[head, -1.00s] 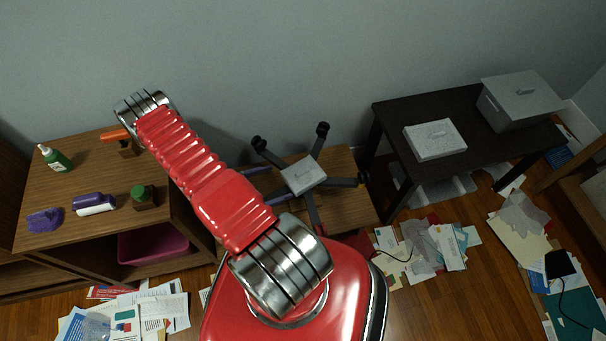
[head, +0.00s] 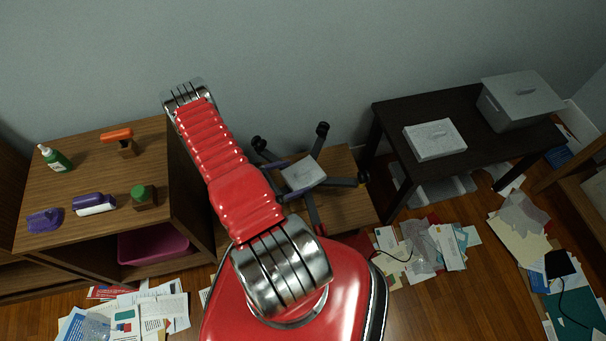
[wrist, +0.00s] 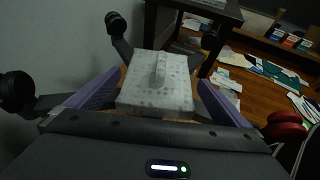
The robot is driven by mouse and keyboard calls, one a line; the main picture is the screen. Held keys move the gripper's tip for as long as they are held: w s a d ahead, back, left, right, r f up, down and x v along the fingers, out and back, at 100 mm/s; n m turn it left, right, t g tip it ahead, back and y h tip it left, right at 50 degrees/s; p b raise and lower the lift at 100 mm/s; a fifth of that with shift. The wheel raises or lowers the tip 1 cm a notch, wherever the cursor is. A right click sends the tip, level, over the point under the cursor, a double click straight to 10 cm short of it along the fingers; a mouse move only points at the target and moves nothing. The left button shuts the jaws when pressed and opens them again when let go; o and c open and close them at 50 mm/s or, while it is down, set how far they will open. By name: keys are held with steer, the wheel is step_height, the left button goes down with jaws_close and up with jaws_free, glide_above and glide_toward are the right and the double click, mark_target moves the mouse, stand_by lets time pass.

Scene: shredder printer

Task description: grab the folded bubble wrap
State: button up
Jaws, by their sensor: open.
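The folded bubble wrap (head: 303,175) is a pale grey, spotted, flat block with a raised ridge on top. It rests at the middle of a dark, spoked base with round-ended legs. In the wrist view the wrap (wrist: 155,92) lies straight ahead. My gripper (wrist: 160,88) is open, with a purple-lined finger on each side of the wrap. I cannot tell whether either finger touches it. In the head view my red arm hides most of the gripper; only bits of purple show beside the base.
The spoked base (head: 325,160) has legs sticking out around the wrap, over a low wooden surface (head: 348,205). A dark table (head: 470,110) at right carries a white block (head: 435,139) and a grey box (head: 520,98). A wooden cabinet (head: 95,170) stands at left. Papers litter the floor.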

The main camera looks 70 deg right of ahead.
mark_target(303, 174)
stand_by(0.3)
steer(key=shift+w+x, duration=0.2)
steer(key=shift+x, duration=2.4)
steer(key=shift+f, duration=0.2)
steer(key=shift+c, duration=0.6)
steer(key=c, duration=0.6)
